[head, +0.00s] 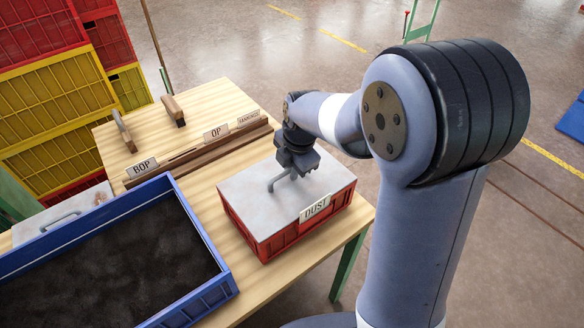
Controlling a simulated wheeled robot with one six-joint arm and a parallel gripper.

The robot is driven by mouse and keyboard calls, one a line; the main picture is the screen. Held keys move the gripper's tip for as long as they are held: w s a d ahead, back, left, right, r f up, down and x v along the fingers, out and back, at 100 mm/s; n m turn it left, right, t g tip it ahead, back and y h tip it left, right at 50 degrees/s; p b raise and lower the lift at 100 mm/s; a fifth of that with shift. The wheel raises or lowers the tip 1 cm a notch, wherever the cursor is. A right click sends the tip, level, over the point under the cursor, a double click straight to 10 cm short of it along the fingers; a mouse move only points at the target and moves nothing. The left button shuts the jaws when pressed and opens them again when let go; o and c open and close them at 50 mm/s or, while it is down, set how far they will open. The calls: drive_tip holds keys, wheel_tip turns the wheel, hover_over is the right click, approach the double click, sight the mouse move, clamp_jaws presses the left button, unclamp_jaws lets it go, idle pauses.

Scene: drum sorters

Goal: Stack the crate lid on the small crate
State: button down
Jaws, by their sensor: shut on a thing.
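The grey crate lid (262,205) lies flat over the top of the small red crate (285,241) on the table's right part. Its edges look roughly in line with the crate's rim. A bent metal handle (279,181) stands up from the lid. My gripper (294,173) points down over the lid's back right part and is shut on the handle. The fingertips are small and partly hidden by the gripper body. A "DUST" label (315,208) sits at the crate's front right edge.
A large blue crate (207,303) of dark material stands close on the left. Behind it lies another pale lid with a handle (60,221). A wooden rack (190,157) with labels and two brushes occupy the table's back. Yellow and red crates (55,100) stack at far left.

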drive_tip(key=shift+s+f, duration=0.1)
drive_tip(key=shift+f, duration=0.1)
drive_tip(key=c, duration=1.4)
unclamp_jaws()
drive_tip(key=shift+r, duration=0.1)
drive_tip(key=r, duration=0.3)
drive_tip(key=s+r, duration=0.1)
drive_tip(key=r, duration=0.3)
drive_tip(key=d+r, duration=0.1)
drive_tip(key=r, duration=0.2)
drive_tip(key=shift+s+d+r+b, duration=0.1)
drive_tip(key=shift+s+r+b, duration=0.1)
drive_tip(key=shift+s+b, duration=0.1)
drive_tip(key=f, duration=0.3)
drive_tip(key=w+f, duration=0.1)
drive_tip(key=f, duration=0.3)
drive_tip(key=a+f, duration=0.1)
drive_tip(key=f, duration=0.2)
drive_tip(key=shift+w+a+f, duration=0.1)
drive_tip(key=shift+w+f, duration=0.2)
drive_tip(key=shift+w, duration=0.05)
drive_tip(key=shift+r+p, duration=0.25)
drive_tip(key=shift+p, duration=0.2)
